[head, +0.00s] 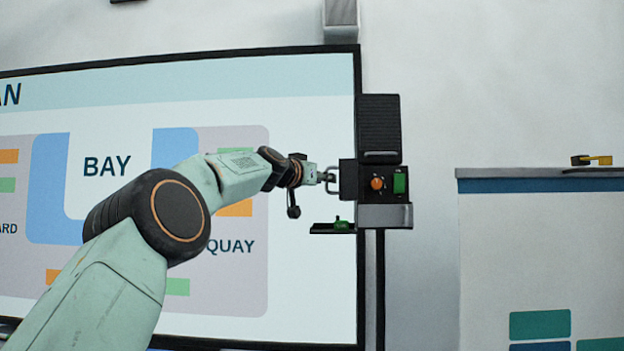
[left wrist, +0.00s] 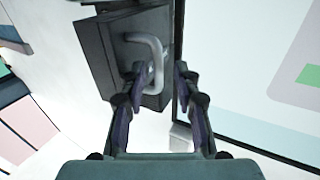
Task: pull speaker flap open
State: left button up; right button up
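The speaker unit (head: 380,125) is a black box with a ribbed front at the right edge of the big screen. Below the ribs is a panel with an orange knob (head: 377,184) and a green switch (head: 399,183). A dark flap-like face (head: 348,180) on its left side carries a grey U-shaped handle (head: 329,182). In the left wrist view the handle (left wrist: 158,50) lies at the fingertips, overlapped by the left finger. My left gripper (left wrist: 161,68) is open, with a gap between its fingers. The flap appears closed. My right gripper is not in view.
The big screen (head: 300,120) stands close behind my left arm. A small dark ledge with a green item (head: 341,226) sits just below the gripper. At right, a white board (head: 540,230) has a yellow-and-black object (head: 592,160) on top. Plain wall lies between.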

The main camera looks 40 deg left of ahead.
pick_arm(q)
jog(key=s+d, duration=0.1)
jog(key=s, duration=0.5)
jog(key=shift+s, duration=0.3)
dwell(0.5)
